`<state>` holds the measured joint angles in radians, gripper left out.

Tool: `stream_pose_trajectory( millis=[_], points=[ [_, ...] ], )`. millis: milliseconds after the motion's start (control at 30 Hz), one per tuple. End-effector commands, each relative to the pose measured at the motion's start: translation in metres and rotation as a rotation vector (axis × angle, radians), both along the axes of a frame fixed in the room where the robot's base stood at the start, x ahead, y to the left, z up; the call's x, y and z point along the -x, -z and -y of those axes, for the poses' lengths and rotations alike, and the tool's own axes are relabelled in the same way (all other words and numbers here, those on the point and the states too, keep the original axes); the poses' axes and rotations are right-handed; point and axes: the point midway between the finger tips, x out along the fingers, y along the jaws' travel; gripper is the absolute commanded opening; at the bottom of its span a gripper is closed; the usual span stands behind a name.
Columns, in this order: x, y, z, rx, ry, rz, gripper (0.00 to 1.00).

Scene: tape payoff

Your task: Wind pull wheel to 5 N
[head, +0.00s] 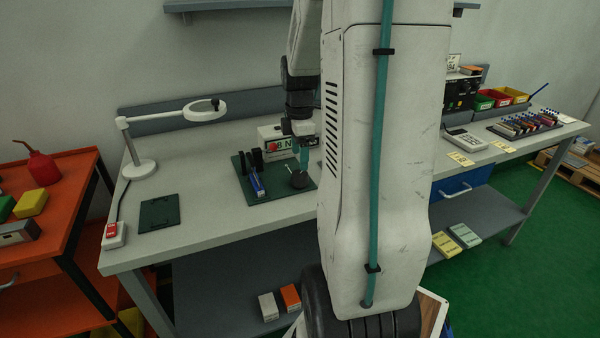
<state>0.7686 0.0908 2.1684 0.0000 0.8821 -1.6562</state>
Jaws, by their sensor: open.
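A small pale unit (270,135) at the back of the workbench has a red button and large text that seems to include "8 N", partly hidden by my arm. In front of it, a dark green mat (268,196) carries black upright posts, a blue and white piece (257,186) and a dark round knob-like part (300,180), which may be the pull wheel. My gripper (303,166) points down just above this dark part. It is open; whether it touches the part is too small to tell.
My arm's large link hides the bench middle. A white magnifier lamp (204,110) and a bare green mat (159,212) are to the left. Bins (513,94), a rack of coloured items (523,124) and a keypad device (465,140) are right. An orange cart (60,215) stands far left.

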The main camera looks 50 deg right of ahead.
Motion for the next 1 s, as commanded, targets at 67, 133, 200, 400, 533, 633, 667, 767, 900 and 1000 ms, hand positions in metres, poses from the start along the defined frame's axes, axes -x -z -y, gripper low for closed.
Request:
stream_pose_trajectory(
  millis=[67,133,200,400,533,633,667,767,900,1000],
  points=[
    [0.001,0.013,-0.001,-0.003,0.001,-0.004,0.68],
    [0.001,0.026,-0.001,-0.005,0.002,-0.004,0.68],
    [0.001,0.037,-0.001,-0.003,0.002,-0.003,0.68],
    [0.001,0.060,0.000,-0.002,0.003,-0.002,0.68],
    [0.000,0.066,0.000,0.000,0.003,0.000,0.68],
    [0.000,0.066,0.000,0.001,0.004,0.001,0.68],
    [0.000,0.066,0.000,0.001,0.004,0.001,0.68],
    [0.000,0.066,0.000,0.000,0.004,0.000,0.68],
    [0.000,0.066,0.000,0.000,0.004,0.000,0.29],
    [0.000,0.066,0.000,0.000,0.004,0.000,0.23]
  ],
)
